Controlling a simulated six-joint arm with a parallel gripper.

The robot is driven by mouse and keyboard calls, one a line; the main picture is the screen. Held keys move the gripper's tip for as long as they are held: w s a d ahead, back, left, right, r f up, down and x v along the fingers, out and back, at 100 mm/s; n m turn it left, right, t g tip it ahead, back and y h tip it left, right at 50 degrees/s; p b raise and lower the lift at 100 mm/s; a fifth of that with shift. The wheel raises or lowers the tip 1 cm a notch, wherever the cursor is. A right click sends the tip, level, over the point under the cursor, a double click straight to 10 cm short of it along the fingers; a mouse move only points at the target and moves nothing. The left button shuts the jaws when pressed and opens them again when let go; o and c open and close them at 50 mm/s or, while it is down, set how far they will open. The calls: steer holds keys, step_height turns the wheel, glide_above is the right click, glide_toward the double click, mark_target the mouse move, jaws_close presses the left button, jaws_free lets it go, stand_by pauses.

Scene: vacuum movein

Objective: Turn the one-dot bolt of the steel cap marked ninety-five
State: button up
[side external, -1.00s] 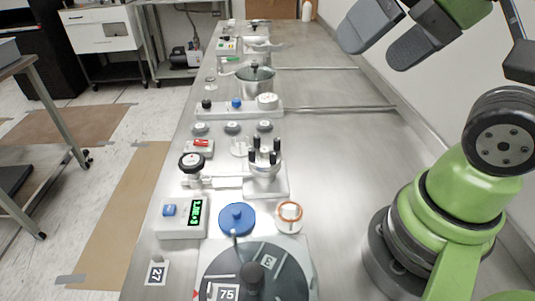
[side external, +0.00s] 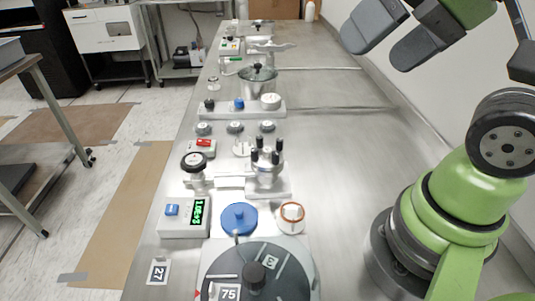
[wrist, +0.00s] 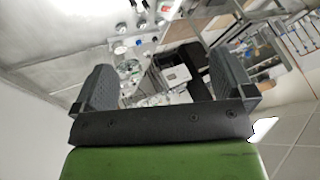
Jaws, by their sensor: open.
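A small steel cap with several upright black bolts (side external: 267,161) stands on a white block at mid-table in the side view. No dots on the bolts and no ninety-five mark can be read, so I cannot tell which bolt has one dot. A steel pot with a dark-knobbed lid (side external: 257,81) stands farther back. My gripper (side external: 396,36) is open and empty, high at the upper right, well away from the cap. In the wrist view my gripper (wrist: 164,88) shows its two grey fingers wide apart, with only distant equipment between them.
A large grey disc marked 75 (side external: 277,276) fills the table's near end, with a blue knob (side external: 239,218) and copper-coloured ring (side external: 292,217) behind it. A gauge box with green digits (side external: 187,217) and a black handwheel (side external: 194,161) stand left.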

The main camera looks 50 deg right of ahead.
stand_by(0.3)
steer(key=shift+w+f, duration=0.1)
steer(key=c, duration=0.6)
steer(key=shift+w+a+f+n+g, duration=0.15)
steer(key=shift+f+n+g, duration=0.1)
steer(key=shift+n+g, duration=0.3)
steer(key=c, duration=0.3)
steer(key=f+n+g, duration=0.1)
steer(key=n, duration=0.1)
steer(key=w+f+n+g+h, duration=0.1)
steer(key=n+g, duration=0.1)
steer(key=w+f+n+g+h, duration=0.1)
steer(key=n, duration=0.1)
steer(key=shift+w+a+f, duration=0.1)
steer(key=shift+a+f, duration=0.25)
steer(key=shift+f, duration=0.05)
steer(key=shift+c, duration=1)
steer(key=n+t+h, duration=0.5)
steer(key=n+h, duration=0.7)
steer(key=n, duration=0.9)
glide_toward(275, 153)
steer(key=x, duration=0.8)
steer(key=shift+w+d+f, duration=0.1)
steer(key=shift+d, duration=0.15)
steer(key=shift+g, duration=0.25)
jaws_close()
